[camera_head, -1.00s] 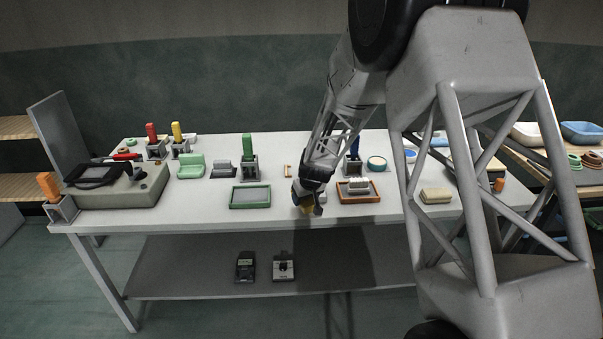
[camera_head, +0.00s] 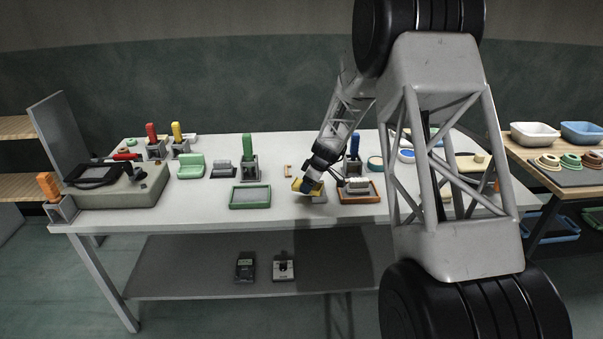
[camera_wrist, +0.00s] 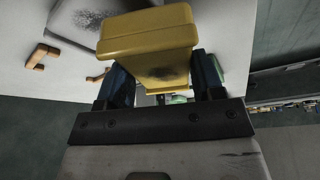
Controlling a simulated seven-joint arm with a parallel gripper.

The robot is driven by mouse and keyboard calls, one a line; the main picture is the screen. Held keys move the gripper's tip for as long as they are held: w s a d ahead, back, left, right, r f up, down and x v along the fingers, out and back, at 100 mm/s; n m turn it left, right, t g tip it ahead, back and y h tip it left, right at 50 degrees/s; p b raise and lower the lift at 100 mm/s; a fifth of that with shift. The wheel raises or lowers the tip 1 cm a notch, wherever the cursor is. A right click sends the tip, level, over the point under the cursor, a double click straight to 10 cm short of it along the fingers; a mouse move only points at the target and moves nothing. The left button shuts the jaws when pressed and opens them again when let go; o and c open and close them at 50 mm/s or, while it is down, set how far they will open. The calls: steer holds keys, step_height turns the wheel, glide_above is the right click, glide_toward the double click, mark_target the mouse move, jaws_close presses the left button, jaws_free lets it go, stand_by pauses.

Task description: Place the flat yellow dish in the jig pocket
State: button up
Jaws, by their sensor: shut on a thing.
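The yellow dish (camera_head: 300,185) is held by my gripper (camera_head: 311,186) near the table's front, between two framed trays. In the wrist view the yellow dish (camera_wrist: 148,35) is a thick rounded slab with a dark smudge, between the two dark fingers of my gripper (camera_wrist: 162,75). A small grey piece (camera_head: 318,198) shows just below and right of the dish; the gripper hides part of it. I cannot tell whether the dish touches it, or whether it is the jig pocket.
A green-framed tray (camera_head: 250,207) lies to the left. A brown-framed tray (camera_head: 360,199) with a ridged pale block lies close on the right. A small orange bracket (camera_wrist: 40,56) is nearby. Green (camera_head: 247,147) and blue (camera_head: 354,144) upright handles stand behind. The front strip of table is clear.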

steer(key=shift+w+d+r+n+g, duration=0.15)
steer(key=shift+w+n+g, duration=0.3)
steer(key=shift+w+n, duration=0.65)
steer(key=shift+w+d+r+n+g, duration=0.15)
steer(key=shift+w+n+g, duration=0.3)
steer(key=shift+w+n, duration=0.65)
steer(key=shift+s+f, duration=0.1)
steer(key=shift+s, duration=0.05)
glide_above(299, 172)
steer(key=d, duration=0.2)
steer(key=shift+a+f, duration=0.25)
steer(key=shift+f, duration=0.45)
steer(key=shift+w, duration=0.2)
steer(key=shift+f, duration=1.8)
steer(key=shift+f, duration=0.15)
